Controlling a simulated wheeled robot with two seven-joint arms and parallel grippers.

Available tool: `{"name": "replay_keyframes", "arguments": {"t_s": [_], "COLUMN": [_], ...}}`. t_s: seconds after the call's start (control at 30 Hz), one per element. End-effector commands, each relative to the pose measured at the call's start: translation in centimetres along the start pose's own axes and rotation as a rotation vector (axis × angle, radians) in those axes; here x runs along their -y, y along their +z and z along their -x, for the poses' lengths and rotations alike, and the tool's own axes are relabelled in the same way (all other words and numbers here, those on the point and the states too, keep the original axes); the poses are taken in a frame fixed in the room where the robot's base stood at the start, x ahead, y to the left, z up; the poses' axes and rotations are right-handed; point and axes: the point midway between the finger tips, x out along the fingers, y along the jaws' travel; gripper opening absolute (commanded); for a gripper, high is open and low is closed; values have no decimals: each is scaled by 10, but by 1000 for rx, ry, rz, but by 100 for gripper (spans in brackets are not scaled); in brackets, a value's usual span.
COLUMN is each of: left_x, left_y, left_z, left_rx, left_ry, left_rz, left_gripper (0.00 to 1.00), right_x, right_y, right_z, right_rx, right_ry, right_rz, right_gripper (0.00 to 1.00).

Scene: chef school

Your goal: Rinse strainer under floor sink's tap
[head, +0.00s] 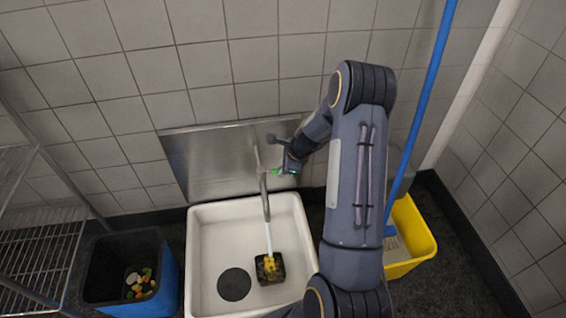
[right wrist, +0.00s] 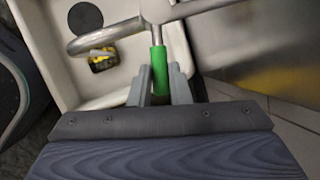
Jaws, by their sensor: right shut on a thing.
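The white floor sink (head: 205,245) stands below a metal splash plate. A black square strainer (head: 270,268) with yellow bits in it lies on the sink floor; it also shows in the right wrist view (right wrist: 103,62). The metal tap (head: 265,190) hangs over the sink, and a pale stream of water (head: 269,238) runs from its spout down to the strainer. My right gripper (head: 281,172) is shut on the green handle (right wrist: 159,70) beside the tap's pipes. The fingers grip it from both sides in the right wrist view. My left gripper is out of view.
A dark round drain (head: 234,284) is left of the strainer. A blue bin (head: 167,285) with food scraps stands left of the sink. A yellow bucket (head: 412,235) with a blue-handled mop (head: 422,110) stands right. A wire rack (head: 38,235) is far left.

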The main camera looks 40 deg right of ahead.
Motion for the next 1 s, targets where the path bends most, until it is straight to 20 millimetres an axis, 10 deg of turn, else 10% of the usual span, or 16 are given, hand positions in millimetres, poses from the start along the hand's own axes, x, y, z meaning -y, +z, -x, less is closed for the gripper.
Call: {"name": "replay_keyframes", "arguments": {"t_s": [0.47, 0.5, 0.67, 1.0], "left_x": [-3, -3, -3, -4], "left_y": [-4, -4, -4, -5], "left_z": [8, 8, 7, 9], "left_rx": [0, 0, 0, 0], "left_ry": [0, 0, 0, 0], "left_rz": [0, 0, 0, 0], "left_gripper": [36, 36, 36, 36], "right_x": [-13, -13, -13, -12], "right_y": [3, 3, 3, 3], "right_z": [2, 2, 2, 7], "right_rx": [-34, -34, -34, -34], "right_ry": [-65, -65, -65, -66], "right_rz": [-159, -159, -158, -158], "right_gripper": [0, 18, 39, 39]}}
